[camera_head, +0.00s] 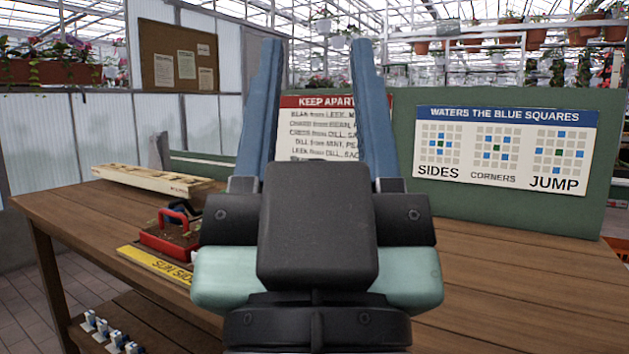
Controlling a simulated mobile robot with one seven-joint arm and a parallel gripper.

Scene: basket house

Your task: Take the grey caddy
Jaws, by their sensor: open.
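My gripper (315,50) is raised in the middle of the view, pointing away from me. Its two long blue fingers are spread apart with nothing between them. I cannot make out a grey caddy for sure. A red caddy-like tray with a raised handle (168,240) sits on the wooden bench (95,215), left of my gripper and lower in the picture. A dark blue handle-like part shows just behind the red handle. My gripper's body hides the middle of the bench and part of the red tray's right side may be covered.
A pale wooden slatted box (150,181) lies at the bench's back left, near a grey upright piece (157,152). A yellow strip (155,264) lies at the front edge. A green board (400,150) with signs stands along the back. The bench's right part looks clear.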

